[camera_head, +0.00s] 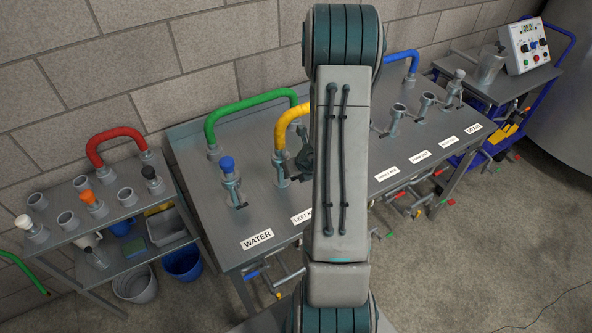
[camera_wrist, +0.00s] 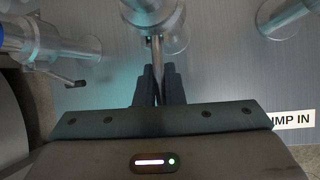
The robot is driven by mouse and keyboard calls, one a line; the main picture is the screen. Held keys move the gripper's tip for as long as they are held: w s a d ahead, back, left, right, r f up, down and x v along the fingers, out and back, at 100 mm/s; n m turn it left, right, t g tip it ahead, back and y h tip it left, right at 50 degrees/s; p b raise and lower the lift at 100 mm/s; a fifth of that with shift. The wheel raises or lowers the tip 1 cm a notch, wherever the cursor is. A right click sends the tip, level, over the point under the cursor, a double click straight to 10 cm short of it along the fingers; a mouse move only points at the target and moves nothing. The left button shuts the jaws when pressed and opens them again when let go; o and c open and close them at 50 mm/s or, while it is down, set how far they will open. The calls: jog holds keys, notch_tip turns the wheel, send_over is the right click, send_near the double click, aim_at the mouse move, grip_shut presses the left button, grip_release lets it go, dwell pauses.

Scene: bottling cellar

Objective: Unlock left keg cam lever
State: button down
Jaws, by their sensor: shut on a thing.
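In the wrist view, the two dark fingers of my gripper (camera_wrist: 159,84) are closed on a thin grey metal lever (camera_wrist: 156,52). The lever runs down from a round metal coupling (camera_wrist: 150,14) at the top edge. In the head view, this coupling (camera_head: 281,162) stands behind the "LEFT K..." label (camera_head: 302,217), with a yellow hose (camera_head: 285,126) bending over from it. My arm hides part of the label and the hose's right end. The lever's latch state cannot be made out.
To the left stands the blue-capped water fitting (camera_head: 228,178) with its own small lever (camera_wrist: 75,81). Behind it arches a green hose (camera_head: 250,101). Open stubs (camera_head: 397,111) stand right of my arm. A side table (camera_head: 95,216) with a red hose (camera_head: 112,135) is at far left.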

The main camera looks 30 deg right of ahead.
jog(key=shift+s+f, duration=0.15)
jog(key=shift+s, duration=0.1)
dwell(0.8)
jog(key=c, duration=0.8)
grip_release()
jog(key=shift+s+a, duration=0.1)
jog(key=shift+s, duration=0.05)
jog(key=shift+r, duration=0.3)
jog(key=shift+r, duration=0.3)
jog(key=p+v, duration=0.3)
jog(key=v, duration=1)
jog(key=shift+f, duration=0.15)
